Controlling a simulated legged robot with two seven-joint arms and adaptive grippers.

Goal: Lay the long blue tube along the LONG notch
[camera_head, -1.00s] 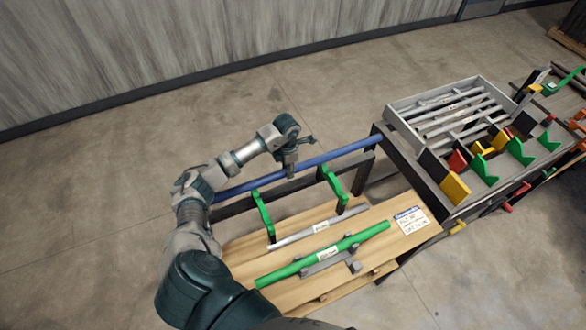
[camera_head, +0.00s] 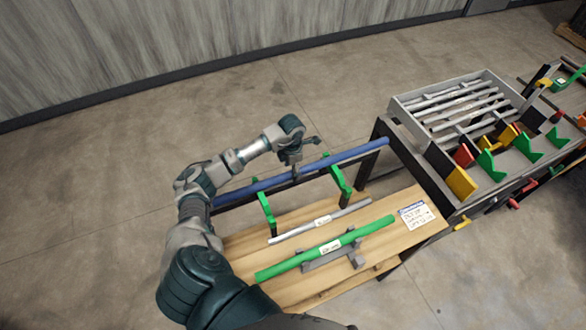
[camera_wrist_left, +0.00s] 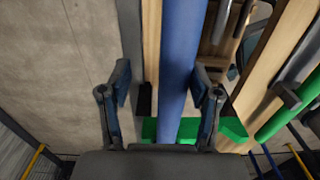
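The long blue tube (camera_head: 355,153) runs along the far side of the wooden table, at the tops of two green brackets (camera_head: 267,213) (camera_head: 340,183). A green tip shows above the tube at the right bracket; the exact seating in the notches cannot be told. My left gripper (camera_head: 300,158) is at the tube's middle, with its fingers spread. In the left wrist view the tube (camera_wrist_left: 181,70) passes between the open fingers (camera_wrist_left: 165,95), nearer the right one, and crosses a green bracket (camera_wrist_left: 233,129). The left end is partly hidden by my arm. My right gripper is not in view.
A green tube (camera_head: 285,267) rests on grey supports, and a thin grey tube (camera_head: 290,234) lies beside it on the wooden table (camera_head: 300,290). A grey tray (camera_head: 397,107) of tubes and several coloured brackets stand at the right. The floor behind the table is clear.

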